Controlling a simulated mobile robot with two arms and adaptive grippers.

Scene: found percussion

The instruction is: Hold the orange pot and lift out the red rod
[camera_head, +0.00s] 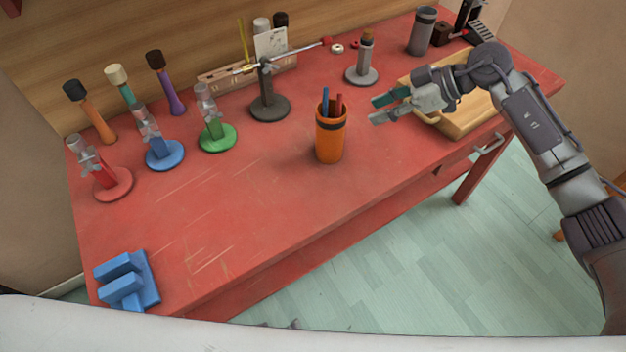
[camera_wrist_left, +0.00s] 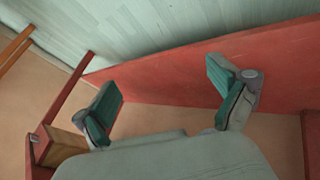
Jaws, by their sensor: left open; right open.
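The orange pot (camera_head: 330,146) stands upright on the red table with a dark band near its rim. The red rod (camera_head: 339,103) and a blue rod (camera_head: 325,99) stick up out of it; their lower ends are hidden inside. My right gripper (camera_head: 374,109) is open and empty, just right of the pot near rim height, fingers pointing toward it and apart from it. My left gripper is outside the head view; in the left wrist view it (camera_wrist_left: 165,86) is open and empty, with the red table edge and floor beyond.
The red table (camera_head: 240,210) has free room in front and left of the pot. A wooden tray (camera_head: 470,119) lies right of it. A black stand (camera_head: 268,105) and grey stand (camera_head: 362,74) stand behind. A blue block holder (camera_head: 128,282) sits at the front left.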

